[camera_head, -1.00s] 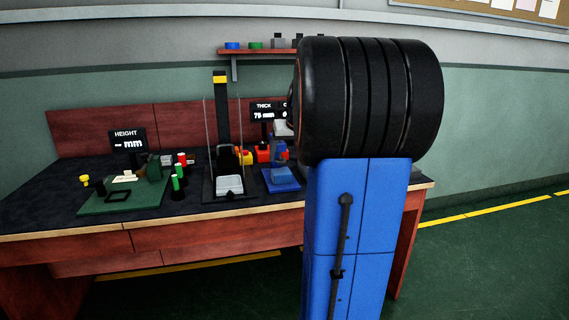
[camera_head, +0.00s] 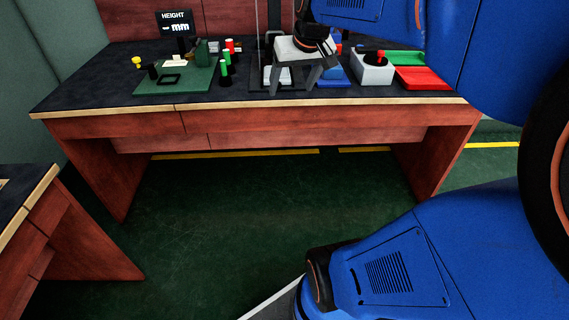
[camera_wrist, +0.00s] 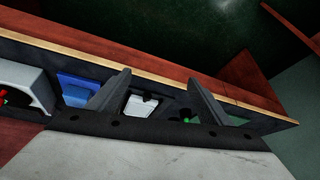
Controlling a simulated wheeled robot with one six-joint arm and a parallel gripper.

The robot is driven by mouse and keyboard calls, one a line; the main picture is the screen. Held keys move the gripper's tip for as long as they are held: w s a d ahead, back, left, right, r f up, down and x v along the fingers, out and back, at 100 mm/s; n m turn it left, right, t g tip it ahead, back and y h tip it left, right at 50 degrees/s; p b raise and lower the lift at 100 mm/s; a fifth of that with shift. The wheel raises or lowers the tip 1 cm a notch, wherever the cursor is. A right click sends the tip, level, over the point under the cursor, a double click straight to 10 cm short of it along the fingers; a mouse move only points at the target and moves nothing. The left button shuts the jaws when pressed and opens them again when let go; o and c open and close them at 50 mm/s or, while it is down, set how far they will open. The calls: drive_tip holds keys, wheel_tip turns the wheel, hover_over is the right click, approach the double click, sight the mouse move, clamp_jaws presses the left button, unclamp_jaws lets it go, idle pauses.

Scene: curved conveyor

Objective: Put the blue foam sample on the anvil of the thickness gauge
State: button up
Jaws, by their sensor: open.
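My gripper (camera_head: 290,88) is open and empty above the front of the bench, before the black stand with the pale square plate (camera_head: 278,76). In the wrist view its fingers (camera_wrist: 160,80) frame that plate (camera_wrist: 141,104). A blue fixture with a flat blue base (camera_head: 334,79) stands to the right, partly hidden by the gripper; it also shows in the wrist view (camera_wrist: 75,92). I cannot tell which part is the thickness gauge's anvil, and I cannot pick out the blue foam sample for certain. The thickness display is hidden behind my arm.
A white box with a red button (camera_head: 371,68) and green (camera_head: 404,58) and red (camera_head: 424,79) trays stand at the right. At the left are a green board (camera_head: 180,84), the height display (camera_head: 175,24) and several small cylinders. Another bench edge (camera_head: 28,205) is at lower left.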

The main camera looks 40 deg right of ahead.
drive_tip(key=s+a+f+n, duration=0.1)
drive_tip(key=s+a+f, duration=0.4)
drive_tip(key=s, duration=0.3)
drive_tip(key=s+a+f+n+y, duration=0.1)
drive_tip(key=s+a+f+n, duration=0.1)
drive_tip(key=s+a+f, duration=0.3)
drive_tip(key=s+a, duration=0.3)
drive_tip(key=shift+f+g, duration=0.2)
drive_tip(key=shift+g, duration=0.1)
